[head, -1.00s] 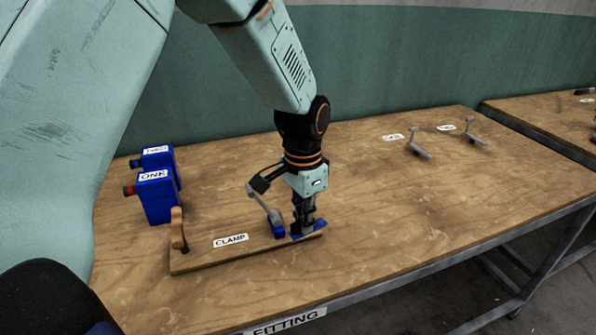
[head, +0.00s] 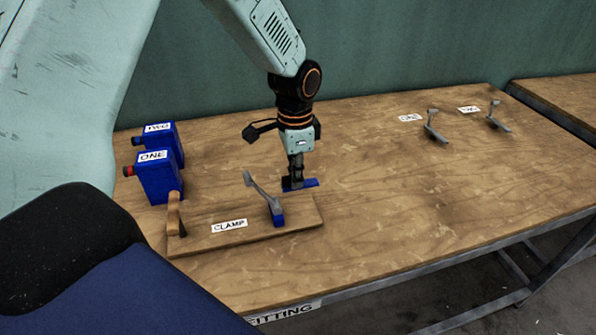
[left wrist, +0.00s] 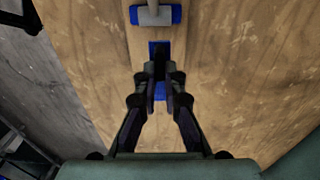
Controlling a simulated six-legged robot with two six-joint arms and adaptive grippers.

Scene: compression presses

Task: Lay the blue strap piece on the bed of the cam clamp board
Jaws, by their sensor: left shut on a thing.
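My left gripper (head: 295,184) is shut on the blue strap piece (head: 312,183). In the head view the strap shows at the back edge of the cam clamp board (head: 200,243), near its right end; its height is hard to judge. The board has a grey lever (head: 261,191) with a blue block (head: 278,218) under it, and a wooden post at its left end. In the left wrist view the strap (left wrist: 159,46) runs between the fingers (left wrist: 160,82), apart from the clamp's blue block (left wrist: 176,14). My right gripper is out of view.
Two blue boxes, labelled ONE (head: 157,180) and TWO (head: 162,136), stand behind the board's left end. Two grey levers (head: 435,128) (head: 497,118) with labels stand at the back right. The table (head: 400,190) between is clear.

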